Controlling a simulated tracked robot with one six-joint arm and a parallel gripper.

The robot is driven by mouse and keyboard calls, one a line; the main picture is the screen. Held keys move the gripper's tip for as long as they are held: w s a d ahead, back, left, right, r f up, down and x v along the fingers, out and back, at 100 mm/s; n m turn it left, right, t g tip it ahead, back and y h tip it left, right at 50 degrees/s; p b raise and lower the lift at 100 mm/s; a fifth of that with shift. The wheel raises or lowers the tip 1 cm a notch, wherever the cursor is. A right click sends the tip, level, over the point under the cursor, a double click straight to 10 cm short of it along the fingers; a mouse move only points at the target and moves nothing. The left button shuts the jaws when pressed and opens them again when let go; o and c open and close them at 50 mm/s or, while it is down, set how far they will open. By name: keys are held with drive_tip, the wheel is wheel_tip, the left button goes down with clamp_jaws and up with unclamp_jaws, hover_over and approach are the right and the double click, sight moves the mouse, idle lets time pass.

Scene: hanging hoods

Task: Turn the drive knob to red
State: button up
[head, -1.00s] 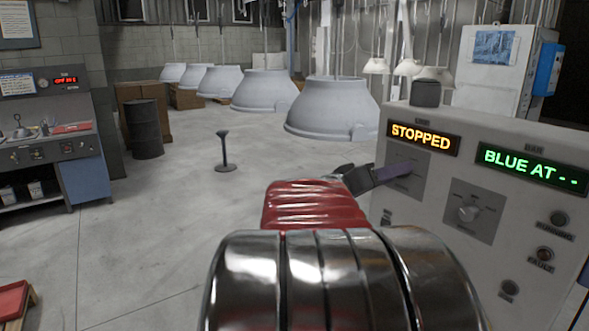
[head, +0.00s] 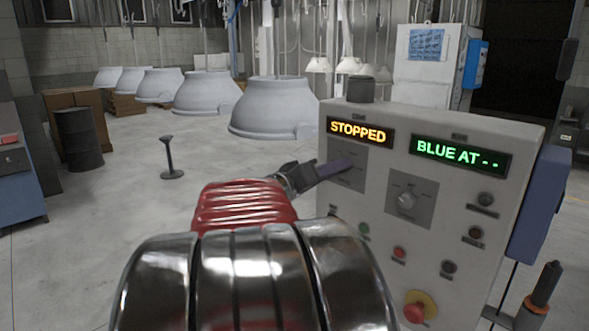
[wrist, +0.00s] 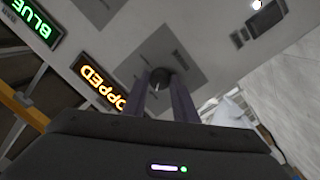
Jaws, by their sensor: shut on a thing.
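The grey control panel (head: 455,195) stands to the right in the head view. My gripper (head: 340,167) is at its left dial plate, under the orange STOPPED display (head: 360,132). In the wrist view, my gripper (wrist: 163,92) is shut on a dark round knob (wrist: 160,73), one finger on each side. In the head view this knob is hidden by the fingers, and its pointer setting cannot be read. The dial labels are too small to read.
Several buttons and lamps are low on the panel, with a red-topped knob on yellow (head: 416,308) at the bottom. Large pale hoods (head: 275,106) line the back. A thin black stand (head: 170,160) and a dark drum (head: 78,140) stand on otherwise open floor.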

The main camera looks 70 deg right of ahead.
drive_tip(key=shift+f+n, duration=0.1)
drive_tip(key=shift+n, duration=0.3)
drive_tip(key=n, duration=1.1)
drive_tip(key=shift+f+n+h, duration=0.2)
drive_tip(key=shift+n+h, duration=0.1)
drive_tip(key=shift+h, duration=0.1)
drive_tip(key=o, duration=1)
drive_tip(key=shift+o, duration=0.2)
drive_tip(key=shift+r, duration=0.1)
drive_tip(key=shift+a, duration=0.1)
drive_tip(key=v, duration=1.3)
drive_tip(key=shift+a, duration=0.3)
drive_tip(key=shift+w, duration=0.1)
